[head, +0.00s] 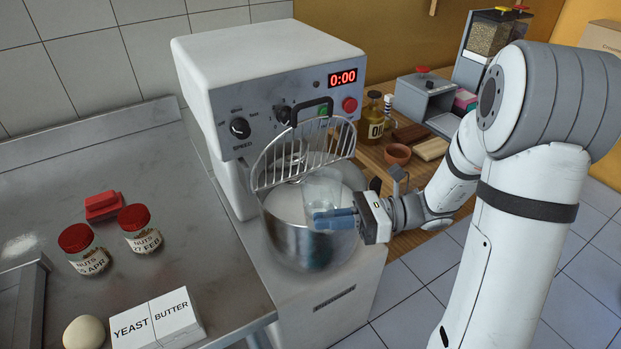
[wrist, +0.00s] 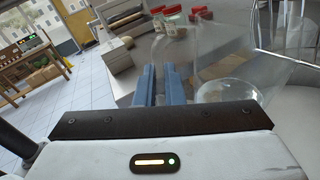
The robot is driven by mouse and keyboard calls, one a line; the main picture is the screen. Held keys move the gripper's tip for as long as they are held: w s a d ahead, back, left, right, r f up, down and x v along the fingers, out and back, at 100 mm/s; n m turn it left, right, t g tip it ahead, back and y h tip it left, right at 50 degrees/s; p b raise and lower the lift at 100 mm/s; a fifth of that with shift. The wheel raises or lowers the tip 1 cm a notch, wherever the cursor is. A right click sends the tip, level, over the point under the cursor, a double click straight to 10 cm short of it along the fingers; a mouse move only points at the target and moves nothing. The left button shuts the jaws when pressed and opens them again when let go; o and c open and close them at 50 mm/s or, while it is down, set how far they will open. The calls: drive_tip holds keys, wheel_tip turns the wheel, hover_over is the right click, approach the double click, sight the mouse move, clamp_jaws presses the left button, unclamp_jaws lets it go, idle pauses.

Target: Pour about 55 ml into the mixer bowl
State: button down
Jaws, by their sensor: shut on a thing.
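The mixer bowl (head: 300,245) is shiny steel and stands under the white mixer head, with pale contents (head: 282,205) inside. My gripper (head: 335,218) is at the bowl's front right rim, its blue fingers shut on a clear vessel (head: 322,187). The vessel is over the bowl opening in the head view. In the wrist view, my blue fingers (wrist: 160,85) show with clear walls around and beyond them. A pale round patch (wrist: 228,92) shows through the clear wall on the right; I cannot tell if it is liquid. No falling stream is visible.
The wire guard (head: 305,155) stands raised behind the bowl. The mixer (head: 265,70) display reads 0:00. Jars (head: 143,228), a red block (head: 102,205) and yeast and butter packs (head: 155,322) are on the steel counter. An oil bottle (head: 374,115) and brown bowl (head: 397,154) are at right.

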sight(326, 189)
drive_tip(key=shift+w+r+m+p, duration=0.3)
drive_tip(key=shift+r, duration=0.05)
drive_tip(key=r+m+p, duration=0.1)
drive_tip(key=w+r+p, duration=0.1)
drive_tip(key=p, duration=0.1)
drive_tip(key=shift+w+a+r+m, duration=0.15)
drive_tip(key=shift+w+a+m, duration=0.1)
drive_tip(key=shift+m, duration=0.15)
drive_tip(key=shift+w+m, duration=0.3)
drive_tip(key=shift+w+a+r+m+p, duration=0.1)
drive_tip(key=shift+w+a+m+p, duration=0.05)
drive_tip(key=shift+w+m+p, duration=0.45)
drive_tip(key=shift+w+r+m+p, duration=0.15)
drive_tip(key=shift+w+m+p, duration=0.25)
drive_tip(key=shift+m, duration=0.3)
drive_tip(key=shift+w+a+r+m+p, duration=0.1)
drive_tip(key=shift+w+r+m+p, duration=0.25)
drive_tip(key=shift+p, duration=0.7)
drive_tip(key=m+p, duration=0.1)
drive_tip(key=p, duration=0.1)
drive_tip(key=w+m+p, duration=0.1)
drive_tip(key=p, duration=0.2)
drive_tip(key=shift+a+r, duration=0.15)
drive_tip(key=shift+r, duration=0.25)
